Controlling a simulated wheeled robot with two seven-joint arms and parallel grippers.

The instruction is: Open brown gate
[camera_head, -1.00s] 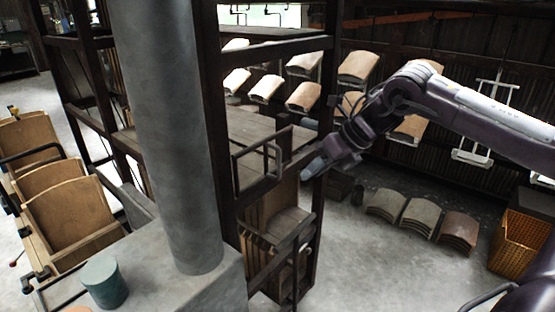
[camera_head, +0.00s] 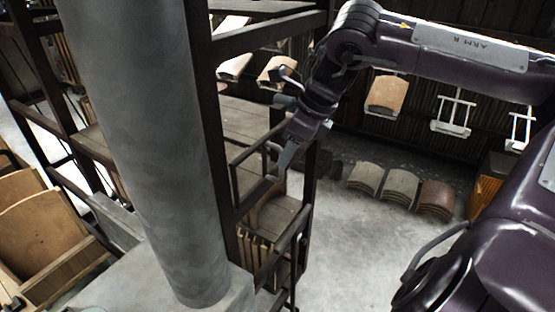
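The dark brown gate (camera_head: 236,182) is a low barred frame between the dark posts of the rack, right of the grey column. It appears closed across the wooden platform. My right arm reaches in from the upper right, and its gripper (camera_head: 278,164) points down at the gate's right end, by the small handle-like bar there. The fingers overlap the dark bars in the view, so I cannot tell whether they touch or hold the gate. My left gripper is not in view.
The thick grey column (camera_head: 145,150) hides much of the rack. Stacks of curved boards (camera_head: 400,186) sit on the floor at right, and a curved panel (camera_head: 386,95) hangs behind my arm. The concrete floor (camera_head: 350,250) right of the rack is clear.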

